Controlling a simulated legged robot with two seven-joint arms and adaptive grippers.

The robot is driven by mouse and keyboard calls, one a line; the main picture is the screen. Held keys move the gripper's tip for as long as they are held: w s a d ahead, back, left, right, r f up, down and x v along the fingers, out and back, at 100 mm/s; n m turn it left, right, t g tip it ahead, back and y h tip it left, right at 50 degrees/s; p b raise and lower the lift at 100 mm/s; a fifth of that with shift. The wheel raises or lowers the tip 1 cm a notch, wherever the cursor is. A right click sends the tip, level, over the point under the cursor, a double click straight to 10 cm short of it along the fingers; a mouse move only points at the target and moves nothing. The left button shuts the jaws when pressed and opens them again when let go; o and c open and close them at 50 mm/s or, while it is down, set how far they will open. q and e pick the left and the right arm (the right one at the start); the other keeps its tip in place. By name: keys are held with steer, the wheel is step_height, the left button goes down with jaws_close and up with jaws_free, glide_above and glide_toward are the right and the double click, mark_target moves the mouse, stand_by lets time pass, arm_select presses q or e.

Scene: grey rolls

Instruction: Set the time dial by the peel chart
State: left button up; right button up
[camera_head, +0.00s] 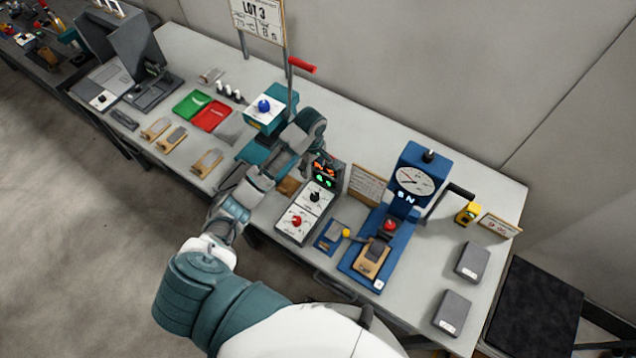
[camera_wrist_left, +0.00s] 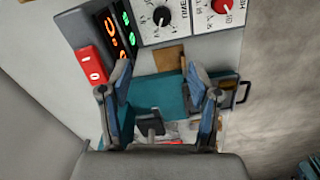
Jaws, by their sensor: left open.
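The time dial is a black knob (camera_head: 315,197) on a white panel of the control box, below its orange and green digits (camera_head: 325,173). In the left wrist view the black knob (camera_wrist_left: 161,16) shows at the top, beside the word TIME. A card with rows of small print (camera_head: 367,185), apparently the peel chart, stands behind the box; its text is too small to read. My left gripper (camera_wrist_left: 163,82) is open and empty, with its fingers apart over a teal base beside the control box. The dial lies beyond the fingertips. My right gripper is not in view.
A red knob (camera_head: 297,221) sits beside the time dial. A red 0/1 switch (camera_wrist_left: 92,67) is on the box's side. A blue gauge stand marked N (camera_head: 414,182) is to the right. A red-handled lever (camera_head: 302,66) rises behind my arm. Grey blocks (camera_head: 471,262) lie at right.

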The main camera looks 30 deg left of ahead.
arm_select(q)
steer(key=d, duration=0.1)
glide_toward(315, 195)
steer(key=f, duration=0.9)
steer(key=shift+a+p, duration=0.3)
steer(key=shift+a, duration=0.05)
steer(key=shift+d+f, duration=0.2)
steer(key=shift+d, duration=0.15)
steer(key=shift+d+r, duration=0.1)
steer(key=shift+d, duration=0.25)
steer(key=shift+c, duration=1)
steer(key=c, duration=0.4)
steer(key=shift+s, duration=0.1)
steer(key=c, duration=0.4)
steer(key=shift+a, duration=0.2)
steer(key=shift+c, duration=0.8)
steer(key=shift+a, duration=0.15)
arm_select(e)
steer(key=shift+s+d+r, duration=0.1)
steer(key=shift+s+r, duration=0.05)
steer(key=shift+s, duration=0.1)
